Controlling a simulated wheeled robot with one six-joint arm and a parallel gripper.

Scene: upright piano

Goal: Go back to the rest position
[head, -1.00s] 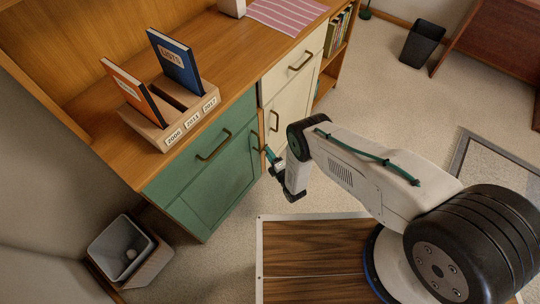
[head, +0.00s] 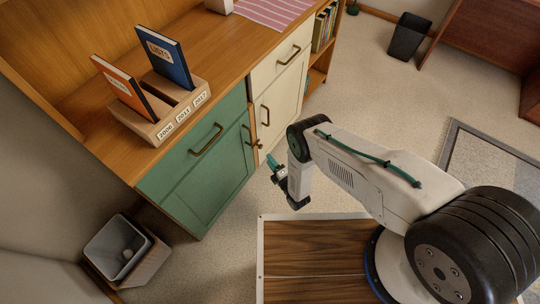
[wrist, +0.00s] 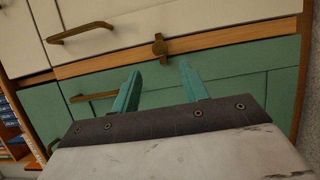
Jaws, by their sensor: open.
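My gripper (head: 273,163) is open and empty in the head view, to the right of the green cabinet, with a gap between it and the cabinet front. In the wrist view its two teal fingers (wrist: 160,72) are apart, with nothing between them. A brass latch (head: 256,145) sits on the wood strip between the green door (head: 212,188) and the cream door (head: 280,100). The latch also shows in the wrist view (wrist: 160,46), beyond the fingertips. Both doors look shut.
A wooden holder (head: 165,127) with an orange book (head: 122,88) and a blue book (head: 166,58) stands on the cabinet top. A grey bin (head: 118,248) is at the lower left. A dark bin (head: 409,36) stands at the back. Carpet (head: 365,90) lies open right of the cabinet.

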